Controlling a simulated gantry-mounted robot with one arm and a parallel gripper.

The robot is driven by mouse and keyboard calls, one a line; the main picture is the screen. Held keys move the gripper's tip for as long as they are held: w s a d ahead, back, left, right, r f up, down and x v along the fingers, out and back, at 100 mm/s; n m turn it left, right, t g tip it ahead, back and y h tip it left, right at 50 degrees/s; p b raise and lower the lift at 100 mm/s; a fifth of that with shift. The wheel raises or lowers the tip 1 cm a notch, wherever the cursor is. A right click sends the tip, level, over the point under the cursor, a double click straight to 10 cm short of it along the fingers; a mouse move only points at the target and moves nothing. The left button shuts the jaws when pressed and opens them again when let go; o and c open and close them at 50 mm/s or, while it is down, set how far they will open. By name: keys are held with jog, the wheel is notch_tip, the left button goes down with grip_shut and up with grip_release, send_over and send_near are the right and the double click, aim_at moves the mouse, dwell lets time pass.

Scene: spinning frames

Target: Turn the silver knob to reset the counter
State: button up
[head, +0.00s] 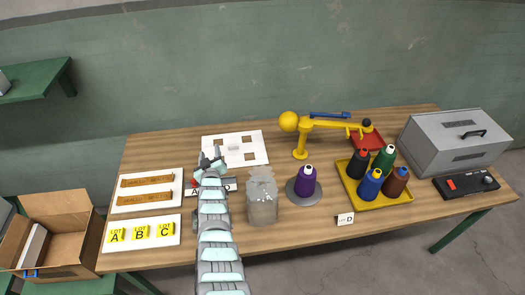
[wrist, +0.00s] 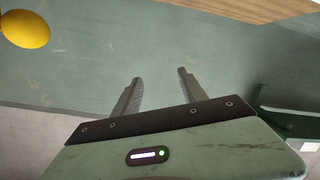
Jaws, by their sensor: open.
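My gripper (head: 211,158) is over the left middle of the wooden table, near a white board. In the wrist view its two fingers (wrist: 158,78) stand apart with nothing between them. A small dark device (head: 230,184) with a white front lies partly hidden behind my arm; a small red part (head: 194,183) shows at its left. I cannot make out a silver knob or counter digits on it. A black control box (head: 466,185) at the far right of the table has a red switch and a small greyish round knob (head: 488,180), far from my gripper.
A yellow lamp-like arm (head: 301,140), a yellow tray (head: 379,201) of spools and a grey metal case (head: 455,140) fill the right. Label boards (head: 141,231) lie left.

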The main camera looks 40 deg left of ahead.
jog(key=w+d+r+m+t, duration=0.2)
jog(key=d, duration=0.4)
jog(key=w+d+r+m+t+h+p, duration=0.1)
jog(key=w+d+r+m+t, duration=0.1)
jog(key=d, duration=0.4)
jog(key=w+d+r+m+t+h+p, duration=0.1)
jog(key=w+d+r+m+t, duration=0.1)
jog(key=d, duration=0.5)
jog(key=shift+w+r+t, duration=0.25)
jog(key=shift+w+t, duration=0.25)
jog(key=shift+w, duration=0.75)
